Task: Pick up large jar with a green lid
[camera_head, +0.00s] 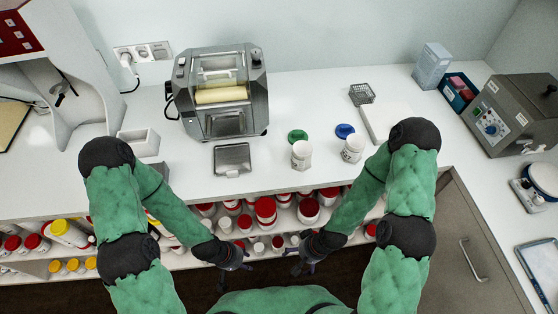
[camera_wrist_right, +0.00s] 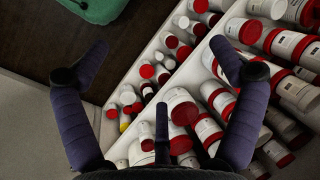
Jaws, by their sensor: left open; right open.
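My left gripper (camera_head: 234,262) is open and empty, low in front of the counter's front edge. My right gripper (camera_head: 301,264) is open and also low, in front of the shelves under the counter. In the right wrist view its spread fingers (camera_wrist_right: 160,50) have nothing between them; shelves of red-lidded jars lie beyond. No green-lidded jar shows in that view.
Red-lidded jars (camera_head: 265,210) fill the shelves below.

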